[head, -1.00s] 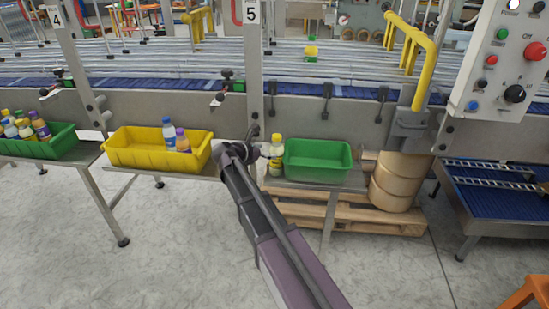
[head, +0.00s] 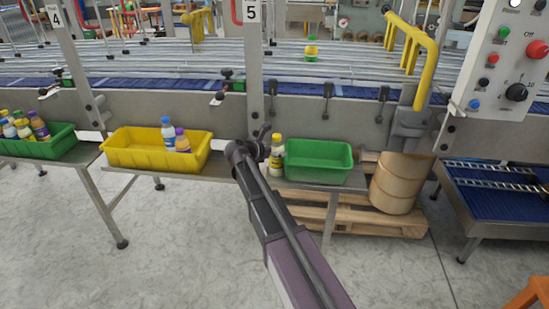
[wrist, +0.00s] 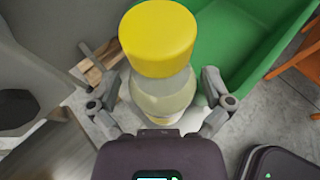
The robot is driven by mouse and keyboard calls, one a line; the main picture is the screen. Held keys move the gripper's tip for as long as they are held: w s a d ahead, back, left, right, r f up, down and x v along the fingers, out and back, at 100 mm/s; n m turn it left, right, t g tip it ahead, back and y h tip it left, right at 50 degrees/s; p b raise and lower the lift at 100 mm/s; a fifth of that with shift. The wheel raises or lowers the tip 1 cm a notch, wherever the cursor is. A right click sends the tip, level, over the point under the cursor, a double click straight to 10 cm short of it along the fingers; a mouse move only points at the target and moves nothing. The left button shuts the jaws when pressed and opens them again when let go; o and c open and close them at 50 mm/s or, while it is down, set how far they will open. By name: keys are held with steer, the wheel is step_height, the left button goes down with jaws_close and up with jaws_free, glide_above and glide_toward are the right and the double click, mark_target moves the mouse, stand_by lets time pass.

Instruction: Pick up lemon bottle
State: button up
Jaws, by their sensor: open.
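The lemon bottle (head: 277,158) has a yellow cap and a pale yellow body. It stands upright on the metal shelf, just left of the green bin (head: 318,161). In the wrist view the bottle (wrist: 160,75) fills the middle, its yellow cap towards the camera. My gripper (wrist: 160,108) is open, with one finger on each side of the bottle's body; I cannot tell whether they touch it. In the head view my gripper (head: 266,150) is at the bottle's left side, partly hidden by my arm. The bottle's lower part is mostly hidden in the wrist view.
The green bin stands close to the bottle's right and looks empty. A yellow bin (head: 130,158) to the left holds a blue-capped and a purple-capped bottle. A grey post (head: 254,85) rises behind my gripper. The conveyor's side wall runs behind the shelf.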

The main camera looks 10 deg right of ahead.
steer(key=c, duration=1.2)
steer(key=shift+r, duration=0.1)
step_height(320, 180, up, 18)
steer(key=p, duration=1.8)
